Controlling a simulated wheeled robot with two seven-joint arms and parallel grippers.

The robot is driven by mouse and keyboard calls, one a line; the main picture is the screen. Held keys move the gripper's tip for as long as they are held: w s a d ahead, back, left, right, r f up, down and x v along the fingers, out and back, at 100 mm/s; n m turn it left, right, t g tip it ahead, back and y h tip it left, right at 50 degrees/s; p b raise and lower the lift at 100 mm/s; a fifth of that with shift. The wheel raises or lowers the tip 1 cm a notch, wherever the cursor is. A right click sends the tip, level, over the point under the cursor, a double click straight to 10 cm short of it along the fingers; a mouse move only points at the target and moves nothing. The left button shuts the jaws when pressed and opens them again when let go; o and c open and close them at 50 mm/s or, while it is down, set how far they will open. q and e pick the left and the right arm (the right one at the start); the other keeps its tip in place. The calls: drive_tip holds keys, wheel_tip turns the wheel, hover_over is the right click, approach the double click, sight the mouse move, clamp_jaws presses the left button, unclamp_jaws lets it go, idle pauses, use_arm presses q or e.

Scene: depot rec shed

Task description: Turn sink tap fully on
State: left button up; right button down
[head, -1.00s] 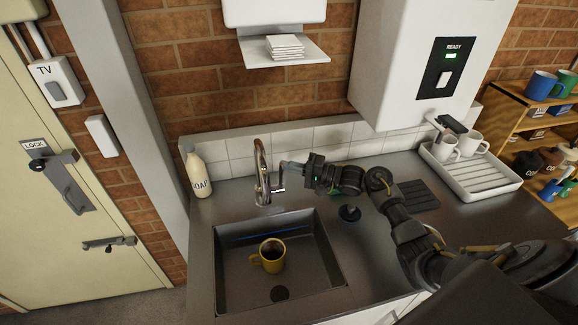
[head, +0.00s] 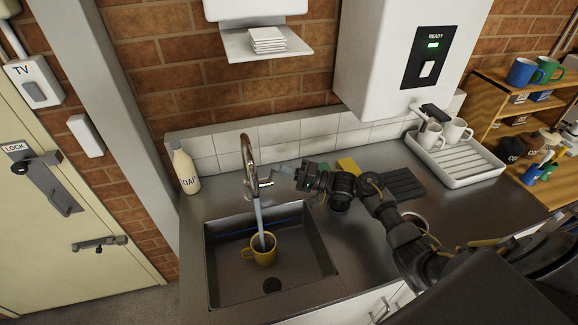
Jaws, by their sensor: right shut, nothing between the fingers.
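The chrome sink tap (head: 247,158) stands behind the basin with its curved spout over it. A stream of water (head: 258,222) runs from the spout into a yellow mug (head: 264,252), which stands upright in the sink (head: 222,268). The tap's small side lever (head: 266,182) is on the right of its body. My right gripper (head: 281,171) is shut and empty, with its fingertips just right of the lever. I cannot tell whether they touch it. My left gripper is not in view.
A soap bottle (head: 185,168) stands left of the tap. A yellow sponge (head: 348,165) lies behind my right arm. A white drying tray (head: 452,168) with white mugs (head: 430,136) is on the right. A wall-mounted white water heater (head: 375,70) hangs above the counter.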

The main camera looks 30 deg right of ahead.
drive_tip(key=shift+s+a+f, duration=0.1)
idle(0.5)
drive_tip(key=s+a+r+b, duration=0.1)
drive_tip(key=s+a+r, duration=0.4)
drive_tip(key=s+r, duration=0.8)
drive_tip(key=shift+a, duration=0.2)
idle(0.4)
